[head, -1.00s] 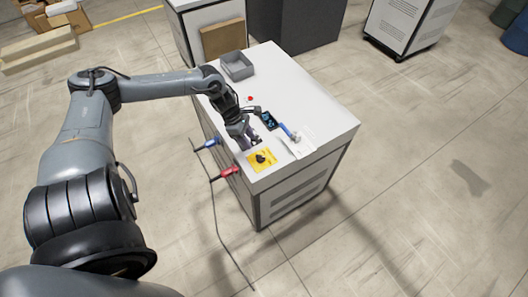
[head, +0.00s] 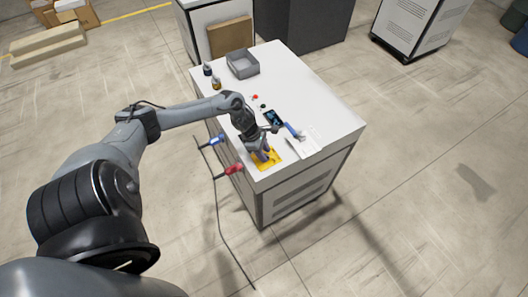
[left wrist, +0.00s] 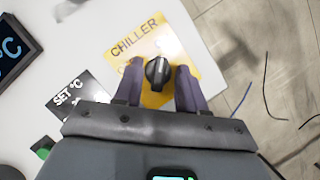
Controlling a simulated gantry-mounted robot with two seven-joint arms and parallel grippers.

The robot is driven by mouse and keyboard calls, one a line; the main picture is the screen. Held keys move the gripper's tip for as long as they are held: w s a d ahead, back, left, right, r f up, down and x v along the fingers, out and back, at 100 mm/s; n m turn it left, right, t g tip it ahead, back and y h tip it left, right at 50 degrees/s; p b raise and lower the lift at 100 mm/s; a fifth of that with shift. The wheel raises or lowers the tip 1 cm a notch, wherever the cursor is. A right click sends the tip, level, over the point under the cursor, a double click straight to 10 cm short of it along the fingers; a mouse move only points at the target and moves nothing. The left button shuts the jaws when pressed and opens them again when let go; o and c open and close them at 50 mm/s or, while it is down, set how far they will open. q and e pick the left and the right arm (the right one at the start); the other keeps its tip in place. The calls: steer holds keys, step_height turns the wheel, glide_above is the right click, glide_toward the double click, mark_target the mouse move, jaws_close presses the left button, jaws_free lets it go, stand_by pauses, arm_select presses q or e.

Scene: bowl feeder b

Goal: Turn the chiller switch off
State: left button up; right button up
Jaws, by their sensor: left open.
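The chiller switch is a black rotary knob (left wrist: 157,73) on a yellow plate (left wrist: 122,38) marked CHILLER, in the left wrist view. In the head view the yellow plate (head: 269,163) lies at the near corner of the white cabinet top, and my gripper hides the knob. My left gripper (head: 263,155) points down over the plate. In the left wrist view its purple fingers (left wrist: 158,75) are open, one on each side of the knob, with small gaps showing. The knob's grip bar runs roughly up and down in that view; which setting it marks is unclear. My right gripper is not in view.
On the cabinet top (head: 315,100) are a dark display (head: 273,119), a blue-handled tool (head: 293,130), a grey bin (head: 242,63) and two small bottles (head: 216,83). Blue (head: 212,140) and red (head: 233,170) handles stick out from the cabinet's left side.

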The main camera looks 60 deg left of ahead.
arm_select(q)
steer(key=shift+f, duration=0.1)
jaws_close()
